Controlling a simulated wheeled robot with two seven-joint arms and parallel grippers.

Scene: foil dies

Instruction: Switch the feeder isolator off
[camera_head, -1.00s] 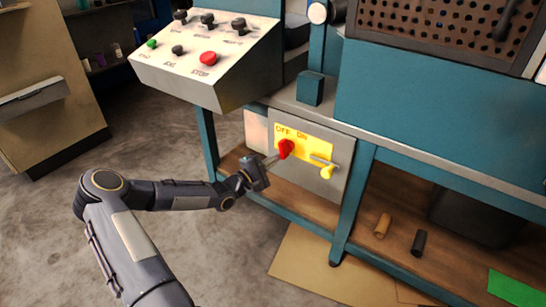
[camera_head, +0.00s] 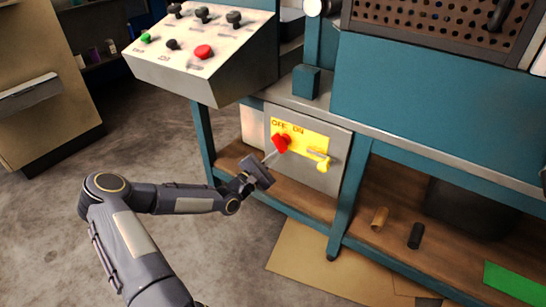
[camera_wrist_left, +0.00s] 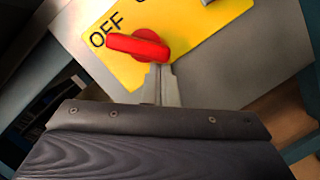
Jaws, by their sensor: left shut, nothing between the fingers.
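The feeder isolator is a grey box (camera_head: 335,180) under the bench with a yellow plate (camera_head: 316,143) marked OFF and ON. Its red handle (camera_head: 281,143) points up and left toward the OFF mark. In the left wrist view the red handle (camera_wrist_left: 135,44) lies with its end beside the OFF lettering. My left gripper (camera_head: 271,157) is shut and empty, with its fingertips just below the handle's hub. In the wrist view the fingertips (camera_wrist_left: 158,74) are at the hub's lower edge; whether they touch it I cannot tell. My right gripper is not in view.
The sloped control panel (camera_head: 190,65) with knobs and buttons overhangs at upper left. A teal bench leg (camera_head: 350,200) stands right of the box. The floor at left is open.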

